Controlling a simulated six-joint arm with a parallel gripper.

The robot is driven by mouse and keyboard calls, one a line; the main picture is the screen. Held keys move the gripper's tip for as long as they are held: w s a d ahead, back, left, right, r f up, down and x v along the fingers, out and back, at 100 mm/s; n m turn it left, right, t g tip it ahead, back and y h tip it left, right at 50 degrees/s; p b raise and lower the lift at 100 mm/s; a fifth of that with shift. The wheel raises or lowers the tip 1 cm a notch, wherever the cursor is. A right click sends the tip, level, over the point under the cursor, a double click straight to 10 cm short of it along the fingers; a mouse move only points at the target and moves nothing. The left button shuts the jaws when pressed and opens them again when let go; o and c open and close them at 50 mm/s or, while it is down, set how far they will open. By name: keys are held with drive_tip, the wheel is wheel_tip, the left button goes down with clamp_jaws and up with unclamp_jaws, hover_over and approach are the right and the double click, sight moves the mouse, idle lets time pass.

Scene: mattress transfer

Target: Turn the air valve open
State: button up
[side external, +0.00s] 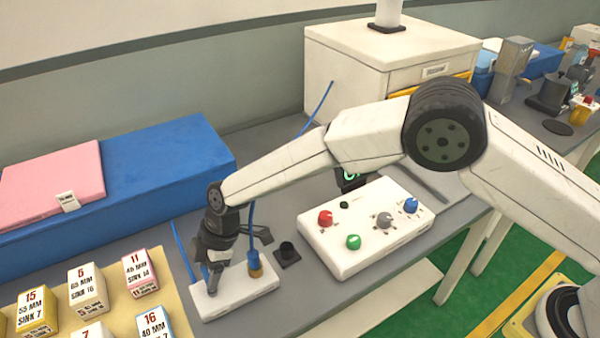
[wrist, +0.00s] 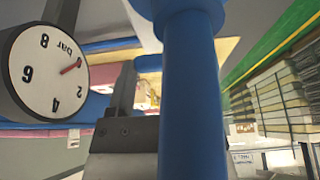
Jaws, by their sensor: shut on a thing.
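The air valve sits on a white block (side external: 248,287) at the bench's front edge in the side external view. A brass fitting (side external: 254,271) with a blue hose stands on its right part. My gripper (side external: 214,278) points down over the block's left part and is shut on the valve's handle, which the fingers mostly hide. In the wrist view, a dark finger of my gripper (wrist: 124,88) shows behind a thick blue hose (wrist: 190,100).
A white control box (side external: 340,255) with coloured knobs stands right of the block, with a small black cup (side external: 287,254) between them. Numbered boxes (side external: 88,287) lie on a tan board at the left. A blue mattress (side external: 165,165) with a pink pad (side external: 55,185) lies behind.

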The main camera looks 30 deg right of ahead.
drive_tip(key=shift+m, duration=0.4)
drive_tip(key=shift+s+d+m+t+h, duration=0.15)
drive_tip(key=shift+m+t, duration=0.25)
drive_tip(key=shift+m, duration=0.4)
drive_tip(key=shift+s+d+m+t+h, duration=0.15)
drive_tip(key=shift+m+t, duration=0.25)
drive_tip(key=shift+m, duration=0.4)
drive_tip(key=shift+s+d+m+t+h, duration=0.1)
drive_tip(key=shift+m+t+h, duration=0.2)
drive_tip(key=shift+m, duration=0.85)
drive_tip(key=shift+s+d+m+t+h, duration=0.1)
drive_tip(key=shift+m+t, duration=0.3)
drive_tip(key=shift+m, duration=0.75)
drive_tip(key=shift+s+m+t+h, duration=0.25)
drive_tip(key=shift+m+h, duration=0.15)
drive_tip(key=shift+m, duration=0.75)
drive_tip(key=shift+s+m+t+h, duration=0.1)
drive_tip(key=shift+m+t+h, duration=0.25)
drive_tip(key=shift+m, duration=0.8)
drive_tip(key=shift+s+m+h, duration=0.2)
drive_tip(key=shift+m+h, duration=0.25)
drive_tip(key=shift+m, duration=0.65)
drive_tip(key=shift+s+m+h, duration=0.15)
drive_tip(key=shift+m+h, duration=0.25)
drive_tip(key=shift+m, duration=0.7)
drive_tip(key=shift+a, duration=0.1)
drive_tip(key=o, duration=1.3)
drive_tip(key=shift+c, duration=0.2)
drive_tip(key=shift+r, duration=0.15)
